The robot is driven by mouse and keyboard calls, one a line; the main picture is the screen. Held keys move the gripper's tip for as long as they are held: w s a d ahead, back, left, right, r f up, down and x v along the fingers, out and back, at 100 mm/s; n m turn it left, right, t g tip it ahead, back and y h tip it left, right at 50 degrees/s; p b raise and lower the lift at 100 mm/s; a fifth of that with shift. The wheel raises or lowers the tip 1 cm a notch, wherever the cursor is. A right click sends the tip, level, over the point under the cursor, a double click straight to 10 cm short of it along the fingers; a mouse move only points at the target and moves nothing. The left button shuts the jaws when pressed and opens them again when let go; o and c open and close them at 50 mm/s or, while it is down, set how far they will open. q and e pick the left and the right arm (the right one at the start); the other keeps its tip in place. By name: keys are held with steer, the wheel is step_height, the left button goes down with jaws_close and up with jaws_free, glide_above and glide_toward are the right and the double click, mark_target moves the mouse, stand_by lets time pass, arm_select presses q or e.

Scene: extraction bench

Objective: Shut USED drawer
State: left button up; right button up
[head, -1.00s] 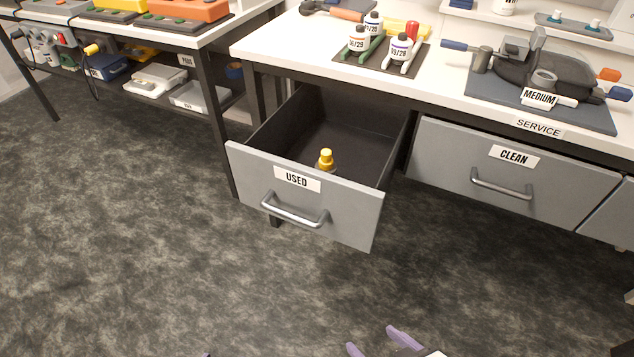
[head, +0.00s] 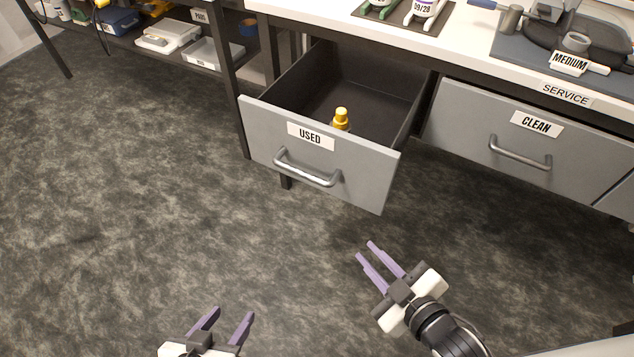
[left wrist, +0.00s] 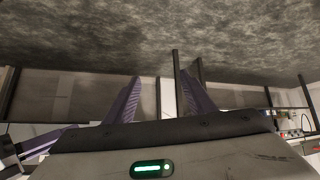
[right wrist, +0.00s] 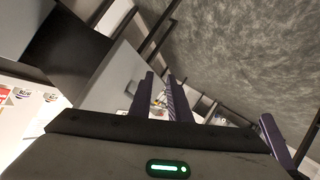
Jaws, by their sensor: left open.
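The USED drawer (head: 340,165) is a grey-fronted drawer pulled well out from under the bench, with a bar handle (head: 306,170) on its front. My left gripper (head: 230,314) is open and empty, over the floor below and left of the drawer in the head view. My right gripper (head: 366,251) has its fingers slightly apart and nothing between them. It is just below the drawer front's right corner in the head view, apart from it.
The CLEAN drawer (head: 500,150) to the right is shut. A dark bench leg (head: 231,90) stands left of the USED drawer. The floor in front is clear.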

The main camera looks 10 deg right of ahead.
steer(key=w+r+n, duration=0.1)
steer(key=n, duration=0.1)
steer(key=a+r+n+y, duration=0.1)
steer(key=n, duration=0.1)
steer(key=w+a+r+n+t+y, duration=0.1)
steer(key=shift+w+r+n+b, duration=0.1)
steer(key=shift+w+n+b, duration=0.25)
steer(key=shift+n+b, duration=0.05)
jaws_close()
steer(key=a+r+n+y, duration=0.3)
steer(key=r+n+y, duration=0.15)
steer(key=n, duration=0.45)
steer(key=w+a+f+b, duration=0.1)
steer(key=w+a, duration=0.3)
steer(key=w, duration=0.6)
steer(key=shift+w+a+f, duration=0.2)
steer(key=shift+w+a, duration=0.05)
steer(key=shift+a, duration=0.15)
